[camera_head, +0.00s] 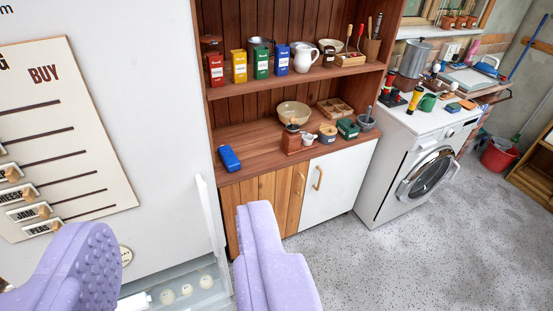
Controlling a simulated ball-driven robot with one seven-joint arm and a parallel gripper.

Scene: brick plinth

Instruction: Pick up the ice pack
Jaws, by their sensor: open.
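A small blue block (229,158), which looks like the ice pack, lies flat on the left end of the wooden counter. It has a pale mark on its top, and its label cannot be read. My gripper (175,235) shows as two purple fingers low in the picture, spread wide apart with nothing between them. The blue block is beyond the fingers, above and slightly left of the right fingertip. Nothing covers it.
A white fridge front with a sign (72,130) fills the left. An open clear bin (208,285) with white round things is below. Jars, a bowl (293,112) and boxes stand on the cabinet. A washing machine (415,165) stands right. The speckled floor (400,260) is clear.

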